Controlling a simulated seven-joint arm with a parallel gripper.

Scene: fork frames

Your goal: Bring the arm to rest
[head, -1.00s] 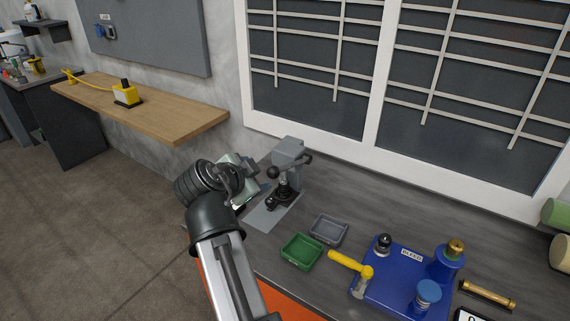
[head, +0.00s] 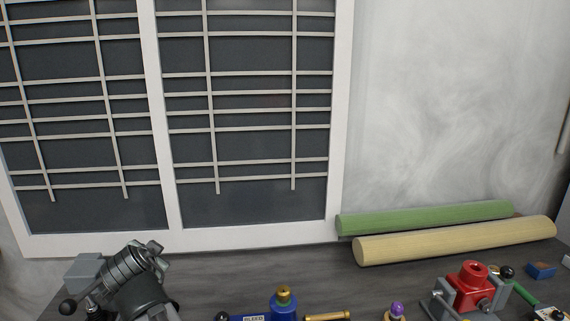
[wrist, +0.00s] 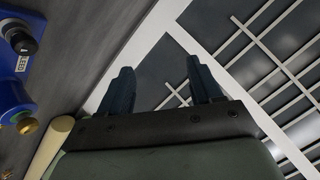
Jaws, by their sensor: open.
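My gripper (wrist: 162,90) shows in the wrist view with its two dark blue fingers well apart and nothing between them. It points toward the white-framed window, with the dark bench top at the left of that view. The fingers cannot be made out in the head view.
A blue fixture (head: 284,302) stands at the bottom middle, and in the wrist view (wrist: 12,95) at the left. A green roll (head: 425,218) and a cream roll (head: 455,241) lie along the wall. A red device (head: 473,285) stands at the right. The window frame (head: 335,130) is behind the bench.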

